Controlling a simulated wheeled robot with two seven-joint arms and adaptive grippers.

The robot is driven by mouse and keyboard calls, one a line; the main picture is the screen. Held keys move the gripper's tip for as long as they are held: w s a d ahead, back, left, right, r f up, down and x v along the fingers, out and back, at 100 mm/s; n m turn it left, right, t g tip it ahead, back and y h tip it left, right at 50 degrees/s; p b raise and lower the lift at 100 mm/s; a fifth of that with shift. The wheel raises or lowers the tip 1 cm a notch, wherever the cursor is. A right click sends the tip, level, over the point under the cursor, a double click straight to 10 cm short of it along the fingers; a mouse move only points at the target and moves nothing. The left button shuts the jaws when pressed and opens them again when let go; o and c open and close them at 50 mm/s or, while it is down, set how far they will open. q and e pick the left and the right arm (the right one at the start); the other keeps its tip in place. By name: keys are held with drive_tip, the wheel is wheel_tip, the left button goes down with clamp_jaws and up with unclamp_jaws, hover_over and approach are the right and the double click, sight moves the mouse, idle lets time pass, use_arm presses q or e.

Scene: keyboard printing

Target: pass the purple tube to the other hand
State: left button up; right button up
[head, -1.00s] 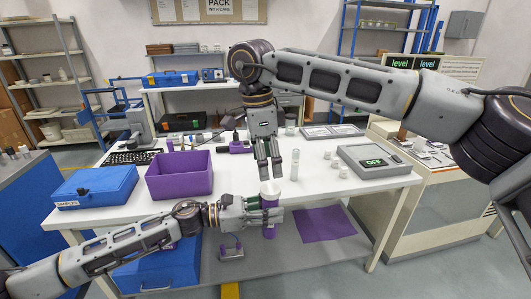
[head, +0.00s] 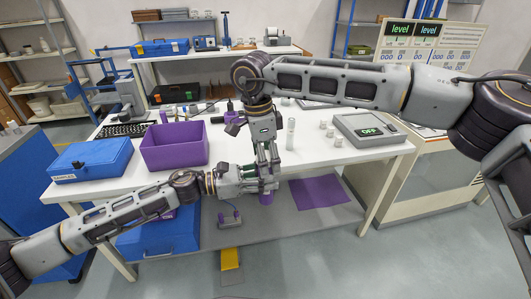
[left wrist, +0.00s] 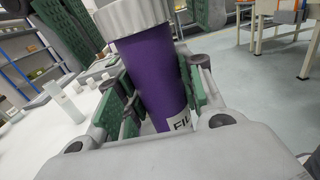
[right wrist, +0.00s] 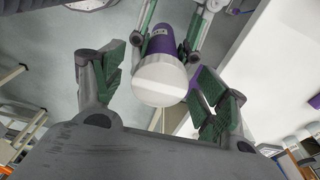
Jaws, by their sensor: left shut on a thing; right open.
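The purple tube has a white cap. In the head view only the lower part of the tube (head: 267,197) shows below my grippers. My left gripper (head: 262,180) is shut on the tube, and the left wrist view shows the tube (left wrist: 155,80) between its green pads. My right gripper (head: 266,160) points down over the tube from above. In the right wrist view the tube's white cap (right wrist: 160,80) lies between the open right fingers (right wrist: 160,88), with room on both sides. In the left wrist view green right-hand pads show near the cap.
A purple bin (head: 174,152) and a blue case (head: 90,160) stand on the white table at left. A clear bottle (head: 291,134) and several small white jars stand right of the grippers. A grey device (head: 370,129) reads OFF. A purple mat (head: 319,192) lies low at right.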

drive_tip(key=c, duration=1.2)
use_arm(q)
drive_tip(key=o, duration=1.1)
use_arm(e)
drive_tip(key=shift+o, duration=0.2)
use_arm(q)
drive_tip(key=shift+a, duration=0.15)
drive_tip(key=shift+v, duration=5.85)
